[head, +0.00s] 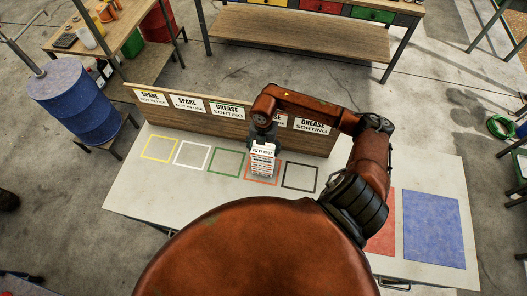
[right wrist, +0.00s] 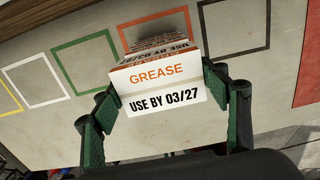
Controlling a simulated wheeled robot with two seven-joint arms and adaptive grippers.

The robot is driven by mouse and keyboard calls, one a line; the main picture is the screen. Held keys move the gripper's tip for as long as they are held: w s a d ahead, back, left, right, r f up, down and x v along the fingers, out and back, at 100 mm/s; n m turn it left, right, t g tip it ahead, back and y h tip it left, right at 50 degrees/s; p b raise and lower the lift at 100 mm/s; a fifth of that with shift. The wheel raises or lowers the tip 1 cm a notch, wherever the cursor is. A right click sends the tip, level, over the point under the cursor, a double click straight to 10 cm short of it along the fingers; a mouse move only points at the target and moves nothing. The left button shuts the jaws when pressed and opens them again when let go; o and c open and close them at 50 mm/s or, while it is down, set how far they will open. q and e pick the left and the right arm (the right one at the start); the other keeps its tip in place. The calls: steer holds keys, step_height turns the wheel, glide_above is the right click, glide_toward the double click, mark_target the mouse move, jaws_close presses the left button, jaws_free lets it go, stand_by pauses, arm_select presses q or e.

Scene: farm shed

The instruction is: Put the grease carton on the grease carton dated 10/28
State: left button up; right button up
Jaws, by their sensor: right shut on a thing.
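A white and orange grease carton (head: 262,160) is at the orange outlined square on the pale table. In the right wrist view the grease carton (right wrist: 157,82) shows "GREASE" and "USE BY 03/27" on the face toward the camera. My right gripper (head: 262,138) is shut on it, one green finger on each side, in the right wrist view (right wrist: 168,95). Darker printed faces show behind it; I cannot tell whether they are its own side or other cartons below. I can read no 10/28 date. My left gripper is not in view.
Yellow, white, green and black outlined squares (head: 300,177) on the table (head: 130,200) look empty. A low board with "SPARE" and "GREASE SORTING" signs (head: 228,110) runs along the back edge. A blue mat (head: 433,228) lies at right. A blue barrel (head: 75,105) stands beyond.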

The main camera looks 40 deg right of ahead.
mark_target(263, 149)
step_height(263, 149, down, 2)
steer(key=shift+s+f+p, duration=0.1)
steer(key=shift+p, duration=0.5)
steer(key=shift+f, duration=0.3)
steer(key=o, duration=1.2)
steer(key=shift+r, duration=0.25)
step_height(263, 149, up, 11)
steer(key=b, duration=0.3)
steer(key=shift+b, duration=0.3)
steer(key=shift+r, duration=0.45)
